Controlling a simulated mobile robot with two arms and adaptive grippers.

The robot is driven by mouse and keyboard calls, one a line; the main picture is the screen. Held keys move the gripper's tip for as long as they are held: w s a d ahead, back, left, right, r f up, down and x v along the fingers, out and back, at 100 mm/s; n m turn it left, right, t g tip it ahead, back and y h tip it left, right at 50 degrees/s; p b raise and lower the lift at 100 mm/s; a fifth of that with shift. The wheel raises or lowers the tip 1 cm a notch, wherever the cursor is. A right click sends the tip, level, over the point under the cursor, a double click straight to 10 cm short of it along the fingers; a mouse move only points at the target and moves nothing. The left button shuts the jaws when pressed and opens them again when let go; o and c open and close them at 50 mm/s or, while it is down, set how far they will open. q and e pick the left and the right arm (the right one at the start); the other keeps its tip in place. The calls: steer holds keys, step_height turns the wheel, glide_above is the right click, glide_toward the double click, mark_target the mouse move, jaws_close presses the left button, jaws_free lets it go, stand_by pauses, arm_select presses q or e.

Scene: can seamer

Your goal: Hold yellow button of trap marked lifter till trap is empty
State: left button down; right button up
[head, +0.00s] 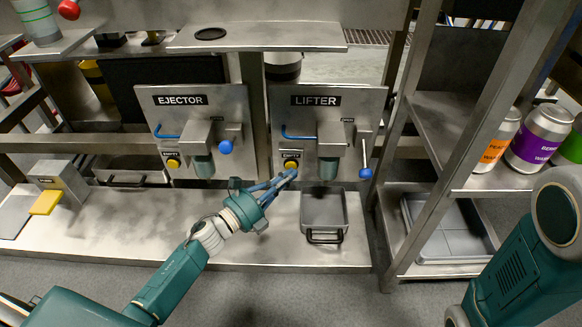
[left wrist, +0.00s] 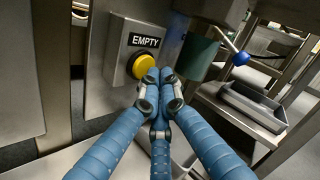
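The LIFTER panel (head: 315,125) carries a yellow button (head: 291,165) labelled EMPTY, which also shows in the left wrist view (left wrist: 139,66). My left gripper (head: 290,174) has its blue fingers drawn together, holding nothing. Its fingertips (left wrist: 157,78) are at the lower right edge of the yellow button; I cannot tell whether they press it. Beside the button hangs the lifter trap's teal bowl (head: 327,169), also in the left wrist view (left wrist: 197,55); its fill level is not readable. A grey metal pan (head: 323,208) stands below it. My right gripper is out of view.
The EJECTOR panel (head: 195,130) with its own yellow button (head: 173,163) is to the left. A blue-knobbed lever (head: 365,173) hangs right of the lifter trap. A shelf post (head: 470,120) and cans (head: 540,135) stand at right.

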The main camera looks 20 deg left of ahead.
arm_select(q)
steer(key=shift+w+a, duration=0.15)
steer(key=shift+w, duration=0.25)
stand_by(2.8)
steer(key=shift+s, duration=0.1)
stand_by(2.3)
steer(key=shift+s+d, duration=0.25)
steer(key=shift+s, duration=0.45)
steer(key=shift+s+d+p, duration=0.25)
steer(key=shift+s+p, duration=0.05)
steer(key=shift+s, duration=0.5)
steer(key=shift+s+d+p, duration=0.2)
steer(key=shift+s+p, duration=0.15)
steer(key=shift+s, duration=0.5)
steer(key=shift+s+d+p, duration=0.25)
steer(key=shift+s+p, duration=0.05)
steer(key=shift+s, duration=0.5)
steer(key=shift+r, duration=0.1)
